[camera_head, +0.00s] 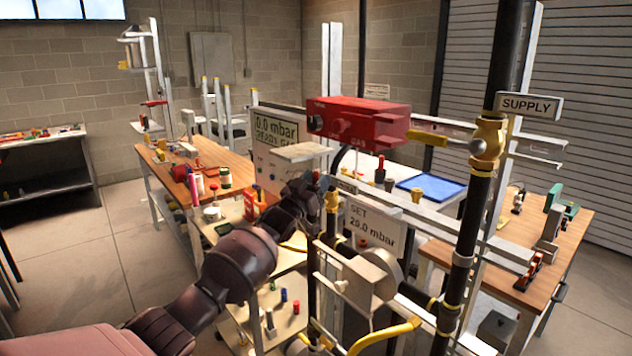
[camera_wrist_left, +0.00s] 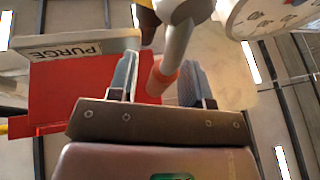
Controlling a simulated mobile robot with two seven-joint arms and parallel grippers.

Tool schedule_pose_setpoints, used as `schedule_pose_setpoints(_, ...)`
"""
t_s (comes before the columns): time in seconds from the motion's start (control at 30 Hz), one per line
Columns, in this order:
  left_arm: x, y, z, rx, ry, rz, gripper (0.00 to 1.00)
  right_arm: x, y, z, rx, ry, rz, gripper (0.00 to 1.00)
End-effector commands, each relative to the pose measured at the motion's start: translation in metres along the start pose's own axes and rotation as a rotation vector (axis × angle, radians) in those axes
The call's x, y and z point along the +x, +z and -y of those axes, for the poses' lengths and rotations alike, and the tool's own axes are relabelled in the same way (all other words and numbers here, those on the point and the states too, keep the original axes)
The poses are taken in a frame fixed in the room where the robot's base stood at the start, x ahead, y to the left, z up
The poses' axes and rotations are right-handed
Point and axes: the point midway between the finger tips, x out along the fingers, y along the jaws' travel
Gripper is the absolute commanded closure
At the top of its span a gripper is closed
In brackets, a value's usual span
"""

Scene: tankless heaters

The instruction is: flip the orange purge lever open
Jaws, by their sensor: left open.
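My left gripper (camera_wrist_left: 158,84) is open in the left wrist view. Its two grey pads stand on either side of a short orange piece (camera_wrist_left: 160,76), which looks like the purge lever, below a grey rounded part (camera_wrist_left: 180,30). There is a gap to the right pad; contact with the left pad cannot be told. A PURGE label (camera_wrist_left: 66,52) is to the left. In the head view my left gripper (camera_head: 322,187) is beside a brass fitting (camera_head: 332,200) on the pipework; the lever itself is hard to make out there. My right gripper is not seen.
A red gas box (camera_head: 358,122) stands above the pipework. A white dial gauge (camera_wrist_left: 272,15) is close at the upper right of the wrist view. A SUPPLY pipe with brass valve (camera_head: 488,138) and a SET sign (camera_head: 375,228) are to the right. Wooden benches (camera_head: 225,160) stand behind.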

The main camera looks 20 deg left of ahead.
Motion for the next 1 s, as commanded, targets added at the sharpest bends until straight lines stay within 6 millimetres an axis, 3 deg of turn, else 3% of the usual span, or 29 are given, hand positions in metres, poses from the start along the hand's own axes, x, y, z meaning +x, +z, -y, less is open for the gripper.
schedule_pose_setpoints(0.27,-0.01,0.001,0.0,0.001,0.0,0.0,0.55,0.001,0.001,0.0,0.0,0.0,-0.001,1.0)
schedule_pose_setpoints(0.8,-0.09,0.001,0.0,0.001,0.0,0.0,0.55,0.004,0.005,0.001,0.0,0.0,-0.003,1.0)
schedule_pose_setpoints(1.0,-0.106,0.0,0.0,0.001,0.0,0.0,0.55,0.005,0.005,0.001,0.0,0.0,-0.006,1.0)
